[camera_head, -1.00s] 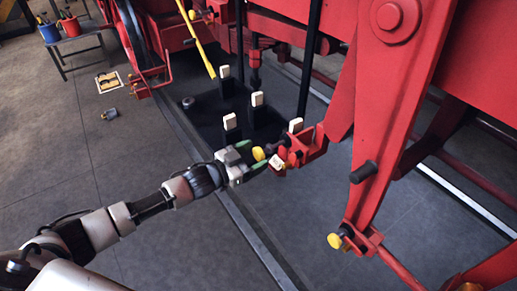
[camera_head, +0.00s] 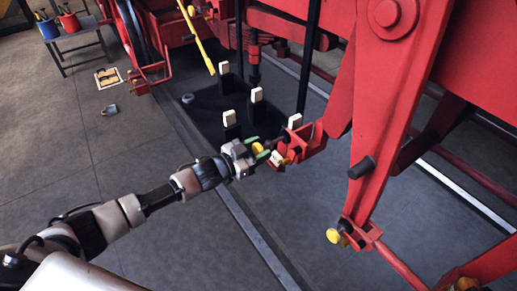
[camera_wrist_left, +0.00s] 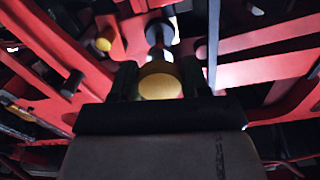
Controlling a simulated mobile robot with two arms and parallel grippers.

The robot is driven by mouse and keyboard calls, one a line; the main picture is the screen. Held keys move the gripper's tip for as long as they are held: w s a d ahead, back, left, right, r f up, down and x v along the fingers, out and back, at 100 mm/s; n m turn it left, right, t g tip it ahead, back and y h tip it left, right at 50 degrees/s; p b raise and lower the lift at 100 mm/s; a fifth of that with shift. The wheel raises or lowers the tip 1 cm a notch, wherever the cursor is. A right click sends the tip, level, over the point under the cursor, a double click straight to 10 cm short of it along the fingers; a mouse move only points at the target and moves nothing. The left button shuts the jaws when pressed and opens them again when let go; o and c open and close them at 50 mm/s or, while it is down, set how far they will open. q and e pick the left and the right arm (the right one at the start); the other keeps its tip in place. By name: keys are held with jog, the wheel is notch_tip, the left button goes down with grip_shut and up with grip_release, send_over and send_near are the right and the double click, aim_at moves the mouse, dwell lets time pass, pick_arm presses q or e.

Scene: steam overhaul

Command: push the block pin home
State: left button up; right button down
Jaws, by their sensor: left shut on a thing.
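The block pin has a yellow head (camera_head: 284,149) and shows at the red forked bracket (camera_head: 309,146) in the head view. My left gripper (camera_head: 266,152), with green fingertips, reaches in from the left and is shut on the pin. In the left wrist view the round yellow head (camera_wrist_left: 160,82) sits between my two dark fingers, with a darker shaft beyond it pointing at red metalwork. The fingers and bracket partly hide the pin, so I cannot tell how deep it sits. My right gripper is not in view.
Another yellow-headed pin (camera_head: 333,236) sits at a lower red joint. Several pale-topped dark posts, one of them here (camera_head: 256,95), stand behind my gripper. A yellow bar (camera_head: 198,38) slants above. A small table (camera_head: 75,40) with cups stands far left. The left floor is mostly clear.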

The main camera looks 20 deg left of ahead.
aim_at(268, 145)
pick_arm(q)
jog(key=b+x, duration=0.2)
jog(key=x, duration=0.2)
jog(key=shift+w+d, duration=0.3)
jog(key=shift+w, duration=0.05)
jog(key=shift+s+r, duration=0.1)
jog(key=o, duration=1.3)
jog(key=shift+w+d, duration=0.1)
jog(key=shift+w, duration=0.1)
